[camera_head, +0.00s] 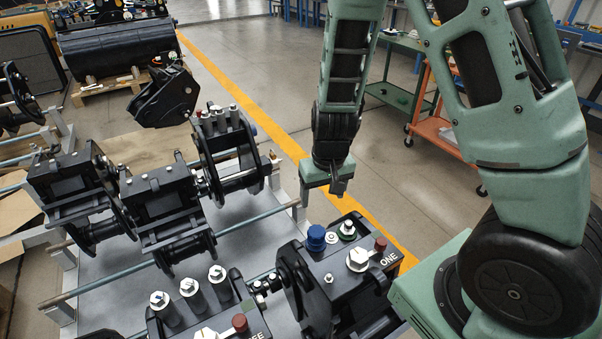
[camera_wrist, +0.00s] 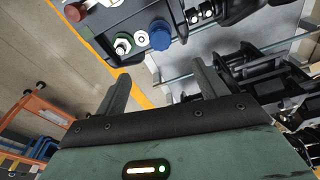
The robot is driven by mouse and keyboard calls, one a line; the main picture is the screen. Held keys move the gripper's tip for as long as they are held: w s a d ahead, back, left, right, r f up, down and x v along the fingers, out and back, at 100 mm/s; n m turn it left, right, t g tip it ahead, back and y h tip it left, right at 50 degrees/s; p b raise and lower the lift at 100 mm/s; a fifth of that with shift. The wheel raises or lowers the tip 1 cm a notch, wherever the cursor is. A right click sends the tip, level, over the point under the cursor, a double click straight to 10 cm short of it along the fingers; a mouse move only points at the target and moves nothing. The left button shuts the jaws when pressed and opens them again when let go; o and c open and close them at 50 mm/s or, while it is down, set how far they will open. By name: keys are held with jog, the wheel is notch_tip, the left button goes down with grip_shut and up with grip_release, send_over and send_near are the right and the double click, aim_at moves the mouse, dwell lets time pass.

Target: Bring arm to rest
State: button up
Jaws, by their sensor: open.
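My arm (camera_head: 345,60) is green with dark joints and hangs downward in the head view. My gripper (camera_head: 338,186) is at its lower end, above the far right edge of the grey bench and behind the coupler marked ONE (camera_head: 340,270). In the wrist view my gripper (camera_wrist: 160,80) shows two dark fingers spread apart with nothing between them. The coupler with a blue cap (camera_wrist: 160,38) lies beyond the fingertips, apart from them. The blue cap also shows in the head view (camera_head: 316,238).
Several black couplers (camera_head: 165,205) stand on the grey bench (camera_head: 225,262) with blue-grey rods. A green cart (camera_head: 395,95) and an orange cart (camera_head: 436,130) stand behind on the right. The floor beyond the yellow line (camera_head: 285,143) is largely clear.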

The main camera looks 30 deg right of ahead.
jog(key=s+a+r+n+g+y, duration=0.1)
jog(key=s+a+r+n, duration=0.3)
jog(key=a, duration=0.3)
jog(key=s+a+r+n+y, duration=0.1)
jog(key=s+a+r, duration=0.35)
jog(key=a, duration=0.35)
jog(key=s+a+r+n, duration=0.1)
jog(key=s+r+n, duration=0.1)
jog(key=s, duration=0.3)
jog(key=s+a+r+n+h, duration=0.1)
jog(key=s+a+r+n, duration=0.1)
jog(key=s, duration=0.4)
notch_tip(320, 180, up, 3)
jog(key=shift+f+n, duration=0.15)
jog(key=shift+n, duration=0.35)
